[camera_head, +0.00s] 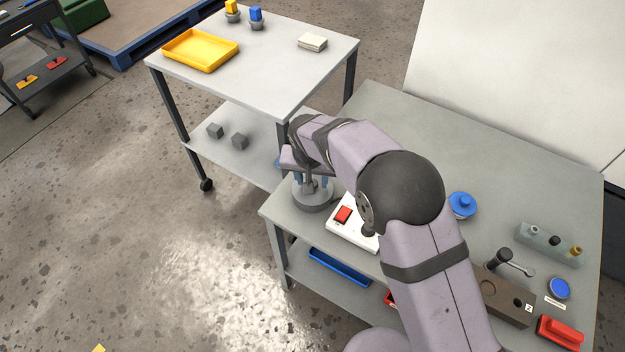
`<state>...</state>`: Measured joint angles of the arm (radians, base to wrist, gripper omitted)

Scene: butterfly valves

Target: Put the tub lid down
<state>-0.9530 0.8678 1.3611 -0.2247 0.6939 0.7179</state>
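My gripper (310,184) points down over the near left corner of the grey workbench (400,110). Its fingertips are small and partly hidden, so I cannot tell whether they are shut on anything. Directly below is a round grey piece (313,200) with an upright grey stem between the fingers. It may be the tub lid or the tub, and I cannot tell whether it touches the bench. A blue round lid-like piece with a knob (462,204) sits on the bench to the right of my arm.
A white box with a red switch (343,214) stands right of the gripper. A brown block (508,300), blue disc (559,288), red piece (560,331) and grey-green fixture (548,244) are at right. A trolley (280,60) holds a yellow tray (200,50).

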